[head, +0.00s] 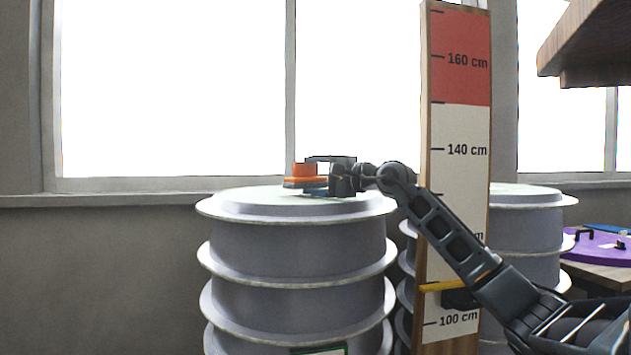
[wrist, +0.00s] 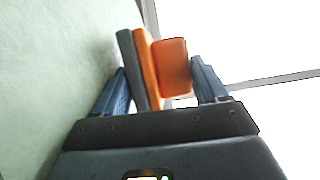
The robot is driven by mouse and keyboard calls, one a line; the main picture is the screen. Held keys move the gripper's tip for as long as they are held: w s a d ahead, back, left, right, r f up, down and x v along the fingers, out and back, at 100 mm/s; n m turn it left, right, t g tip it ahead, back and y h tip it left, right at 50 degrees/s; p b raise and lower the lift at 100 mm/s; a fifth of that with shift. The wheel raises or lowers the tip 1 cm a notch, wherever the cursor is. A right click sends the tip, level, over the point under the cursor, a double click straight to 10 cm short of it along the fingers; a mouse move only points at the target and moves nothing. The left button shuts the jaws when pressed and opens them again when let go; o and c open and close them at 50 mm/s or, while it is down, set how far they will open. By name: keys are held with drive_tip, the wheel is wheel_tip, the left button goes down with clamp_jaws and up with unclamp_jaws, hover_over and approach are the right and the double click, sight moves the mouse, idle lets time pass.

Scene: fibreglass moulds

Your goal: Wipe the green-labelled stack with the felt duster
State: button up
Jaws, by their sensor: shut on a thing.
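The stack of round grey moulds (head: 297,245) stands left of centre in the head view. A green-edged label (head: 320,350) shows on its front at the bottom edge, mostly cut off. The felt duster (head: 305,170), an orange block and plate over a grey pad, is at the top of this stack. In the wrist view the duster (wrist: 173,68) sits between the blue fingers, its grey pad toward the pale surface at left. My gripper (head: 312,179) is shut on the duster. I cannot tell whether the pad touches the stack's top.
A tall height board (head: 459,130) stands right of the stack, with my arm passing in front. A second grey stack (head: 530,215) is behind it. A purple disc (head: 597,248) lies on a table at right. A wooden shelf (head: 590,45) juts in at upper right.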

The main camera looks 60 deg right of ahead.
sight(325, 180)
drive_tip(key=shift+w+d+f+b, duration=0.15)
drive_tip(key=shift+w+d+b, duration=0.9)
drive_tip(key=shift+w+d, duration=0.3)
drive_tip(key=shift+w+d+f+b, duration=0.15)
drive_tip(key=shift+w+d+b, duration=0.9)
drive_tip(key=shift+d, duration=0.4)
drive_tip(key=shift+s+d+r+b, duration=0.1)
drive_tip(key=shift+s+d+b, duration=0.45)
drive_tip(key=shift+s+d, duration=0.15)
drive_tip(key=shift+s+a+b, duration=0.15)
drive_tip(key=shift+s+b, duration=0.15)
drive_tip(key=shift+b, duration=0.05)
drive_tip(key=shift+s+a+f+b, duration=0.25)
drive_tip(key=shift+s+a+b, duration=0.15)
drive_tip(key=shift+s, duration=0.15)
drive_tip(key=shift+s+a+f+b, duration=0.15)
drive_tip(key=shift+s+a+b, duration=1.05)
drive_tip(key=shift+s+a, duration=0.45)
drive_tip(key=shift+s+a+b, duration=0.35)
drive_tip(key=shift+a+b, duration=0.05)
drive_tip(key=shift+a, duration=0.25)
drive_tip(key=shift+s+a+b, duration=0.3)
drive_tip(key=shift+a+b, duration=0.1)
drive_tip(key=shift+a, duration=0.2)
drive_tip(key=shift+s+a+r+b, duration=0.25)
drive_tip(key=shift+s+a+b, duration=0.4)
drive_tip(key=shift+a, duration=0.3)
drive_tip(key=shift+r, duration=0.2)
